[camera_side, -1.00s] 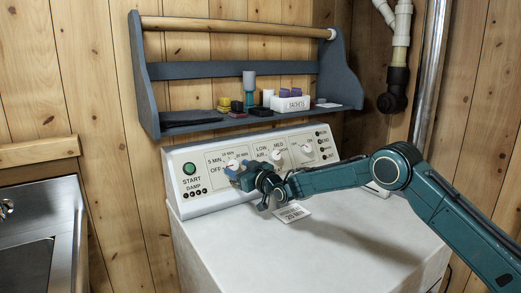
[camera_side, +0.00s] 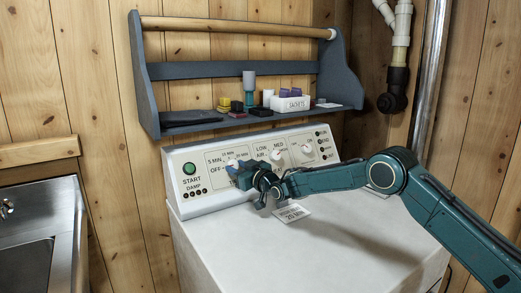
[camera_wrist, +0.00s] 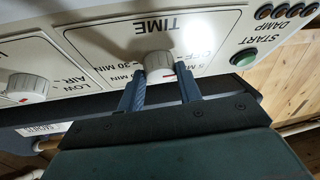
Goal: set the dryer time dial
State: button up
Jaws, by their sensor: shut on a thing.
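The white TIME dial (camera_wrist: 158,62) sits in its framed panel section, which reads upside down in the wrist view, with OFF and minute marks around it. My gripper (camera_wrist: 160,76) is shut on the dial, one blue finger on each side of it. In the side view my gripper (camera_side: 236,169) is up against the dryer's panel at the time section and mostly hides the dial. Which mark the dial points to is too unclear to tell. A card (camera_side: 293,213) reading 20 MIN lies on the white dryer (camera_side: 330,255).
The temperature knob (camera_wrist: 28,88) is beside the time section; a further knob (camera_side: 308,148) is to its right. The green START button (camera_side: 189,168) is at the panel's left end. A blue-grey shelf (camera_side: 215,124) with small items hangs above the panel. A sink (camera_side: 40,235) is at left.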

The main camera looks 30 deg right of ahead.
jog(key=shift+a+m+h, duration=0.1)
jog(key=shift+m+h, duration=0.4)
jog(key=shift+m, duration=0.2)
jog(key=m+h, duration=0.2)
jog(key=m, duration=0.1)
jog(key=shift+a+m, duration=0.2)
jog(key=shift+m, duration=0.1)
jog(key=m+h, duration=0.2)
jog(key=m, duration=0.1)
jog(key=m+h, duration=0.1)
jog(key=m, duration=0.1)
jog(key=shift+a, duration=0.25)
jog(key=m+g+h, duration=0.1)
jog(key=m, duration=0.2)
jog(key=m+g+h, duration=0.1)
jog(key=m, duration=0.2)
jog(key=shift+w+a+r+h, duration=0.1)
jog(key=shift+a+r+h, duration=0.1)
jog(key=shift+h, duration=0.2)
jog(key=shift+m+g, duration=0.4)
jog(key=shift+m, duration=0.2)
jog(key=shift+w+r+m+g+h, duration=0.15)
jog(key=shift+m+g+h, duration=0.1)
jog(key=shift+m, duration=0.4)
jog(key=shift+w+r+m+g+h, duration=0.1)
jog(key=shift+m+g+h, duration=0.15)
jog(key=shift+m, duration=0.4)
jog(key=shift+s+m, duration=0.15)
jog(key=shift+m, duration=0.15)
